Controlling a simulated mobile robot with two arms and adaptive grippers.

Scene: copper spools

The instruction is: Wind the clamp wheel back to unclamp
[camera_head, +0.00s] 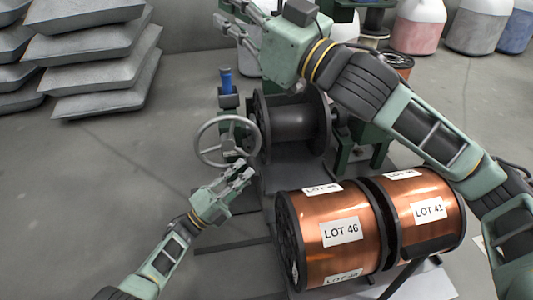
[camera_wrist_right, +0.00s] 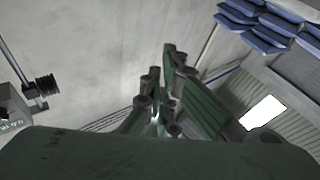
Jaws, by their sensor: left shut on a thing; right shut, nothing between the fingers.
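The grey clamp wheel (camera_head: 200,146) stands upright on the near left side of the winding stand, in front of an empty dark spool (camera_head: 292,122). My left gripper (camera_head: 243,168) is shut on the wheel's lower right rim, coming from below. The exact contact is small and partly covered by the fingers. My right gripper (camera_head: 236,22) is raised high at the upper left of the head view, away from the wheel. It is shut and empty; its fingers also show in the right wrist view (camera_wrist_right: 160,95).
Two copper spools, LOT 46 (camera_head: 340,232) and LOT 41 (camera_head: 428,209), lie to the right of my left arm. A blue-topped post (camera_head: 227,82) rises behind the wheel. Grey sacks (camera_head: 90,50) are stacked at upper left. The floor left of the wheel is clear.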

